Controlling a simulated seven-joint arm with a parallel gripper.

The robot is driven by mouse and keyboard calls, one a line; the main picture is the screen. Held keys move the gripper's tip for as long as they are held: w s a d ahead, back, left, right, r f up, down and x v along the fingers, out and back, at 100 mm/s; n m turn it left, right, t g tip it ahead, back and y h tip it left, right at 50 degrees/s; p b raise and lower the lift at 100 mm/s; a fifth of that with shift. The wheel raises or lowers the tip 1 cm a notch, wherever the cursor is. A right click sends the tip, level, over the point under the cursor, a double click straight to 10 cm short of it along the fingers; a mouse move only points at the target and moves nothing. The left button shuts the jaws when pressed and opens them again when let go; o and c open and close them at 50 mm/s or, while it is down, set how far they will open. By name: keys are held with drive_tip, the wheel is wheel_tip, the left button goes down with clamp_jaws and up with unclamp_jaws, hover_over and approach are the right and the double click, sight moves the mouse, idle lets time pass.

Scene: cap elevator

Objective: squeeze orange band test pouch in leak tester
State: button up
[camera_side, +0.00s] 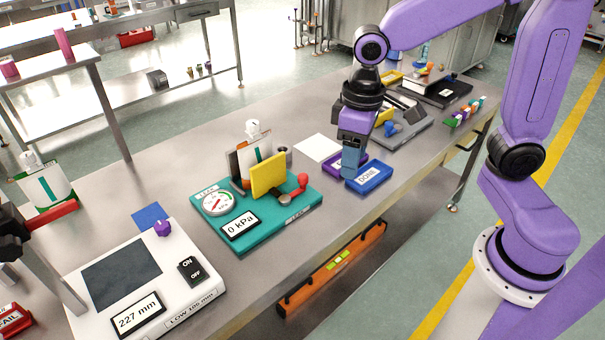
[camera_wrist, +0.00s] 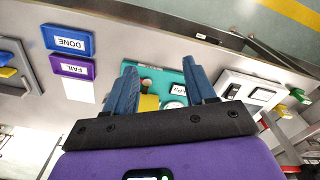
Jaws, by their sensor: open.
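The leak tester (camera_side: 205,236) has a teal base, a round gauge, a display reading 0 kPa, a yellow plate (camera_side: 268,176) and a red-knobbed lever (camera_side: 302,181). A white-capped pouch (camera_side: 255,150) with an orange edge and a teal stripe stands upright behind the yellow plate, partly hidden by it. My gripper (camera_side: 351,170) is to the right of the tester, by the DONE tray, apart from the pouch. In the wrist view my gripper (camera_wrist: 160,66) is open and empty, with the tester (camera_wrist: 155,74) showing beyond and between its fingers.
The blue DONE tray (camera_side: 385,170) and purple FAIL tray (camera_wrist: 90,72) lie beside my gripper. A white measuring device (camera_side: 85,300) reading 227 mm stands front left. Another capped pouch (camera_side: 58,183) stands at far left. A white sheet (camera_side: 316,147) lies behind the tester.

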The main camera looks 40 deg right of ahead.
drive_tip(key=w+m, duration=0.4)
drive_tip(key=w, duration=0.6)
drive_tip(key=m, duration=0.5)
approach(303, 175)
drive_tip(key=shift+m, duration=0.3)
wheel_tip(303, 175, down, 9)
drive_tip(key=shift+w+a+f, duration=0.1)
drive_tip(key=shift+a+f, duration=0.05)
drive_tip(key=shift+f, duration=0.1)
clamp_jaws()
